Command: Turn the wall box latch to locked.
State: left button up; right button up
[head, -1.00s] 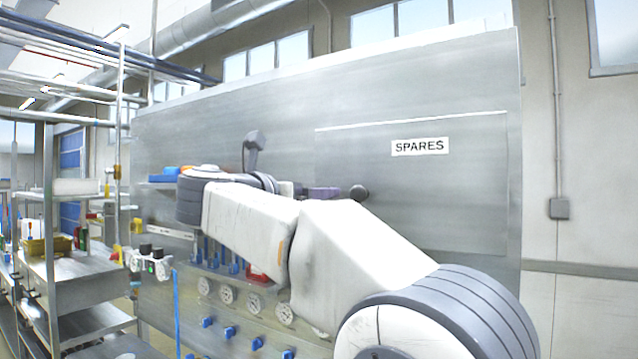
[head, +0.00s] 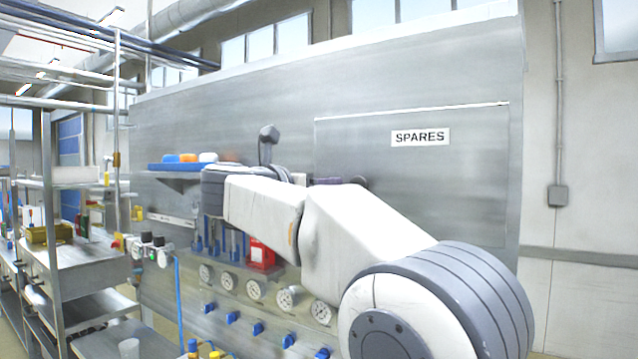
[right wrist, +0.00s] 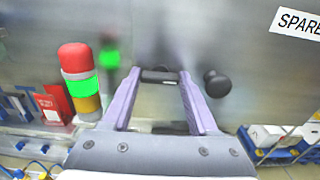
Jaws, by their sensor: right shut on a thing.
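The wall box is the flat grey panel door labelled SPARES (head: 470,150), set in the metal wall; its label also shows in the right wrist view (right wrist: 298,22). My right gripper (right wrist: 160,75) has purple fingers, shut on a small dark bar, the latch (right wrist: 160,77), in front of the wall. A round black knob (right wrist: 217,83) stands just right of the fingers. In the head view my right arm covers most of the latch area and the lower left of the door. The latch's exact angle is hard to tell. My left gripper is not in view.
A red, green and amber light tower (right wrist: 80,85) stands left of the fingers in the right wrist view. A shelf with a blue tray (head: 172,167), a red box (head: 262,254) and several gauges (head: 254,290) are on the wall left of my arm.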

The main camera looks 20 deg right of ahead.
jog(key=shift+n, duration=0.3)
jog(key=shift+w+a+f+n+p, duration=0.1)
jog(key=shift+n+p, duration=0.85)
jog(key=shift+n, duration=3.35)
jog(key=shift+w+a+n+p, duration=0.1)
jog(key=shift+n+p, duration=0.8)
jog(key=shift+n, duration=3.4)
jog(key=o, duration=1.4)
jog(key=shift+s+d, duration=0.1)
jog(key=shift+f, duration=0.1)
